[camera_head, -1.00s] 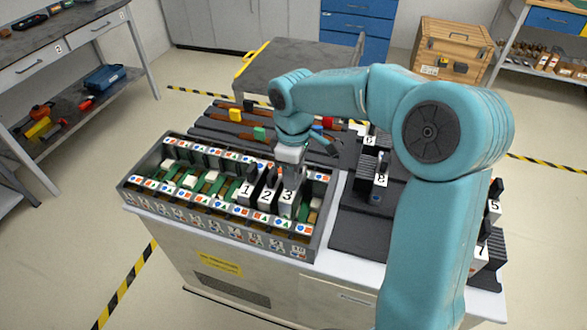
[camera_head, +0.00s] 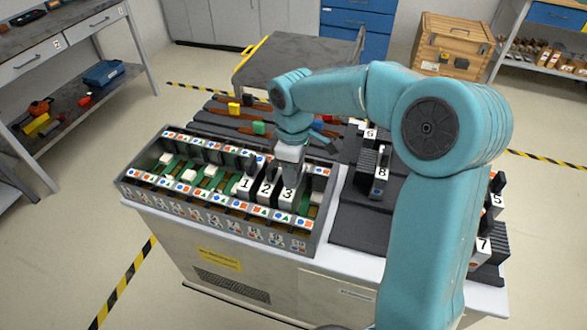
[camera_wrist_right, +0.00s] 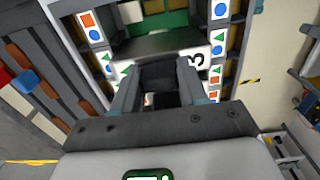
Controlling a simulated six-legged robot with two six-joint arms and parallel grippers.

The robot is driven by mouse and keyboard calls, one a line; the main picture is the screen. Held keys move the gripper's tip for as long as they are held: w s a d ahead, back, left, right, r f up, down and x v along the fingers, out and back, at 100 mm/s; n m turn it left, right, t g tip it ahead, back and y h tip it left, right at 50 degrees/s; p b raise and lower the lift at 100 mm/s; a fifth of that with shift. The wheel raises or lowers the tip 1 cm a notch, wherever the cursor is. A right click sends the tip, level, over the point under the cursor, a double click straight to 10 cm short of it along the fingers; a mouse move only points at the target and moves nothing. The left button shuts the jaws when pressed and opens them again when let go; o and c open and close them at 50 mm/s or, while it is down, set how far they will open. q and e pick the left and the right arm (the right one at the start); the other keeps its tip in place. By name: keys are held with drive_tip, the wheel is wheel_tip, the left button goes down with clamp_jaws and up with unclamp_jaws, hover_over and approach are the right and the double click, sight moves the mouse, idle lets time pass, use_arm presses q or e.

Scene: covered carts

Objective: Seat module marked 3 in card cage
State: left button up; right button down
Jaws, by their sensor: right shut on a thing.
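The module marked 3 (camera_head: 288,194) stands upright in the card cage (camera_head: 219,232), to the right of modules marked 1 (camera_head: 245,184) and 2 (camera_head: 266,188). In the right wrist view its dark top and the figure 3 (camera_wrist_right: 196,60) show between the cage's marked rails. My right gripper (camera_head: 288,172) is over module 3 and shut on its handle (camera_wrist_right: 163,75); the fingers also show in the right wrist view (camera_wrist_right: 160,88). The module's lower end is hidden inside the cage. My left gripper is not in view.
Modules marked 8 (camera_head: 381,172), 6 (camera_head: 370,132), 5 (camera_head: 497,199) and 7 (camera_head: 483,246) stand to the right on the cart. Green slots left of module 1 are free of numbered modules.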

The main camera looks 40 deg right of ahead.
drive_tip(key=c, duration=0.5)
unclamp_jaws()
wheel_tip(320, 180, up, 16)
drive_tip(key=shift+r+p, duration=0.15)
drive_tip(key=shift+p, duration=1)
